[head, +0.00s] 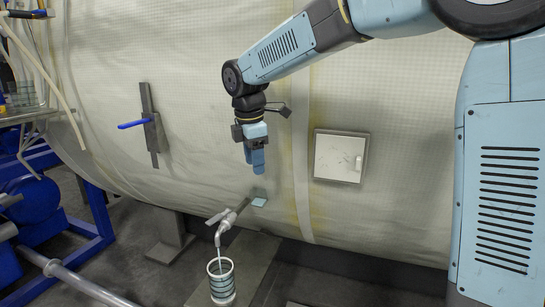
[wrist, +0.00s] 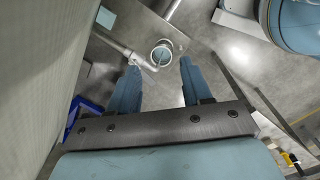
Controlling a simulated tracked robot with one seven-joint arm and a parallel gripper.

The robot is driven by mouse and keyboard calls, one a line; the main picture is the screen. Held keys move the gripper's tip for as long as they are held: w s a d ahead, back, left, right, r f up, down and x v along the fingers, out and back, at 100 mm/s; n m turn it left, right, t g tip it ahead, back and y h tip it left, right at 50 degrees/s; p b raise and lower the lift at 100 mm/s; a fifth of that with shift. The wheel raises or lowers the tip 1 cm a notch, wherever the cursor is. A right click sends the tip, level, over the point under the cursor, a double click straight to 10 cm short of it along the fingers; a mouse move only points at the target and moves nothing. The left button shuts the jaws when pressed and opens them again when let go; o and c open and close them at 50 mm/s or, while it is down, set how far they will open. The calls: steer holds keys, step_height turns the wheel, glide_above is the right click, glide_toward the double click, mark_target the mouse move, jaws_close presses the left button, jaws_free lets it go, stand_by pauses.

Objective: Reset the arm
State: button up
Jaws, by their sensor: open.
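My gripper (head: 258,161) hangs from my light-blue arm in front of the large insulated chamber wall, pointing down. In the wrist view its two blue fingers (wrist: 157,83) stand apart with nothing between them. Below it in the head view, a tap (head: 228,221) sticks out from the chamber. A striped cup (head: 221,281) stands under the spout, and a thin stream seems to run into it. The cup also shows in the wrist view (wrist: 162,53), beyond the fingertips.
A blue-handled lever (head: 133,124) on a metal plate is left of my gripper. A small white hatch (head: 339,157) is on the wall to the right. Blue frames and pipes (head: 40,205) fill the far left. The space around my gripper is free.

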steer(key=s+d+r+m+t, duration=0.1)
steer(key=s+d+r+m, duration=0.1)
steer(key=s+d+m, duration=0.55)
steer(key=s+d+r+m+t, duration=0.1)
steer(key=s+d+m, duration=0.35)
steer(key=d, duration=0.65)
steer(key=s+d+f+m+t, duration=0.2)
steer(key=s+d+f+m, duration=0.1)
steer(key=s+d+m, duration=0.7)
steer(key=shift+s+f+m+y, duration=0.3)
steer(key=shift+s+m, duration=0.1)
steer(key=shift+s, duration=0.3)
stand_by(1.2)
